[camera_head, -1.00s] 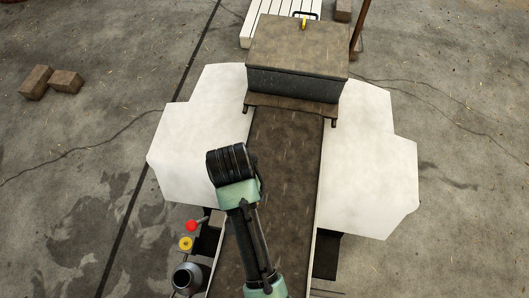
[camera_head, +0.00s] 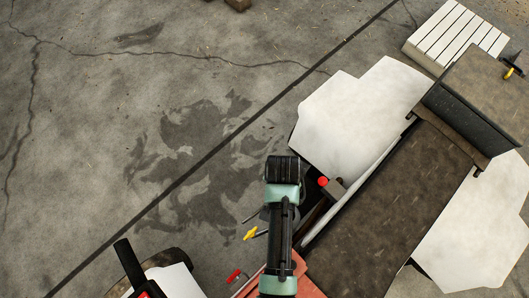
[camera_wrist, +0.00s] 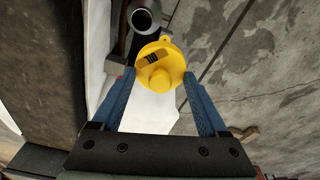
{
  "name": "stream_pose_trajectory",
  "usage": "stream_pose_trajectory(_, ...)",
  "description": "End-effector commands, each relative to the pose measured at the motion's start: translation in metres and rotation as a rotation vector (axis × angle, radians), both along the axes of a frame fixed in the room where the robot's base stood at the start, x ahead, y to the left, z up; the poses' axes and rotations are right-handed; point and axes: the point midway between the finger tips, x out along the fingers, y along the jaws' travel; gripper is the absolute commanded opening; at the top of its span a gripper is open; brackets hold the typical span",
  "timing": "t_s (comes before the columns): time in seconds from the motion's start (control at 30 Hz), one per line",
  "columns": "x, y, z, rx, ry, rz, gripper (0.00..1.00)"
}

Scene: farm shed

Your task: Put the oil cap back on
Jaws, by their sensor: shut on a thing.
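The yellow oil cap (camera_wrist: 172,89) is held between the blue fingers of my gripper (camera_wrist: 158,77) in the wrist view. It is round, with a small tab at its rim and a dark patch on its face. The grey filler neck (camera_wrist: 131,43) with a dark round opening stands at the top of the wrist view, just beyond the cap in the picture. The opening is uncovered. The cap appears apart from the neck, but their height difference is hard to judge.
The brown vehicle body (camera_head: 385,215) with white side panels (camera_head: 352,124) fills the right. Cracked concrete floor at the left is open.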

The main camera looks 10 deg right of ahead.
Motion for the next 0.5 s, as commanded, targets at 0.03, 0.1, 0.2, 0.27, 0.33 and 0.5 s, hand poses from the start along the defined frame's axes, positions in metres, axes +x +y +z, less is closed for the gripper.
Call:
stream_pose_trajectory(0.03, -0.014, -0.009, -0.017, 0.000, 0.010, -0.083, 0.13)
stream_pose_trajectory(0.1, -0.024, -0.016, -0.047, -0.003, 0.005, -0.170, 0.13)
stream_pose_trajectory(0.2, -0.034, -0.023, -0.087, -0.005, 0.001, -0.250, 0.13)
stream_pose_trajectory(0.27, -0.038, -0.025, -0.106, -0.006, -0.001, -0.279, 0.13)
stream_pose_trajectory(0.33, -0.041, -0.026, -0.121, -0.006, -0.004, -0.299, 0.13)
stream_pose_trajectory(0.5, -0.044, -0.028, -0.137, -0.006, -0.006, -0.323, 0.13)
